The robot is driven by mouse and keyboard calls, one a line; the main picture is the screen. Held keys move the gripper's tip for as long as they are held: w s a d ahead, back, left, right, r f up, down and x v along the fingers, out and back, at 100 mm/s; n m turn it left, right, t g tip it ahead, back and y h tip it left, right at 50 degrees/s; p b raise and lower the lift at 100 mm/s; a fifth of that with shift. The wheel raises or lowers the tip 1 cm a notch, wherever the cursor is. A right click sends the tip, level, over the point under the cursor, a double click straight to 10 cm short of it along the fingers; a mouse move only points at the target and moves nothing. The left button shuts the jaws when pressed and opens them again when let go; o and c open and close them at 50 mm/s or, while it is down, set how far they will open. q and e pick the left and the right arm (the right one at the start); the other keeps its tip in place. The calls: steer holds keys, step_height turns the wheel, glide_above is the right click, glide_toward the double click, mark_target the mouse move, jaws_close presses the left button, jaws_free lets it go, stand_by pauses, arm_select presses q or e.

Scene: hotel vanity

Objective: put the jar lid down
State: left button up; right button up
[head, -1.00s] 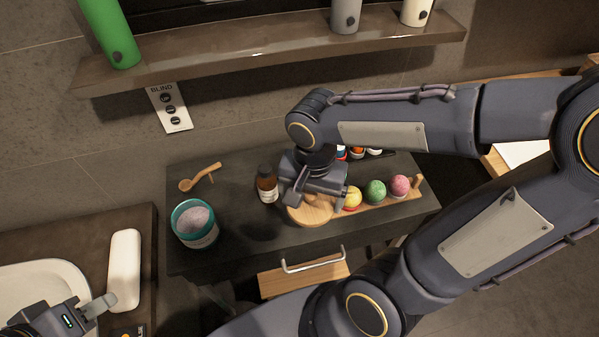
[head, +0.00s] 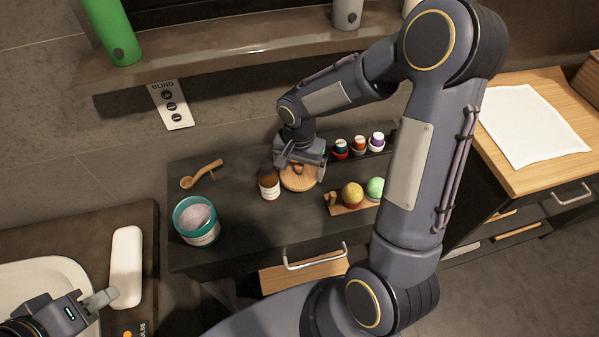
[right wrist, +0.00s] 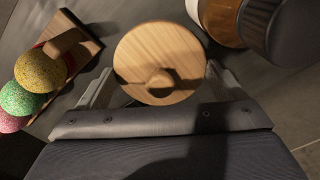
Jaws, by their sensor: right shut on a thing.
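The jar lid (head: 299,180) is a round light-wood disc with a small knob. My right gripper (head: 297,165) is shut on it, over the dark counter (head: 245,225); whether the lid touches the counter I cannot tell. In the right wrist view the lid (right wrist: 155,50) shows between the two fingers of my right gripper (right wrist: 160,88), with its knob near them. The open teal jar (head: 197,221), filled with pale grains, stands at the counter's left. My left gripper (head: 100,300) is at the lower left by the basin, its jaw gap unclear.
A brown bottle (head: 269,186) stands close left of the lid. A wooden holder (head: 335,205) with coloured balls is to its right, partly hidden by my arm. Small bottles (head: 359,146) stand behind. A wooden scoop (head: 202,174) lies at the back left. The counter's front middle is clear.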

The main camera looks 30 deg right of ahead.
mark_target(300, 174)
step_height(300, 174, down, 3)
steer(key=shift+r, duration=0.15)
steer(key=shift+s, duration=0.1)
steer(key=shift+f+b, duration=0.5)
steer(key=shift+b, duration=0.1)
steer(key=o, duration=0.8)
steer(key=shift+r, duration=0.1)
steer(key=shift+r, duration=0.1)
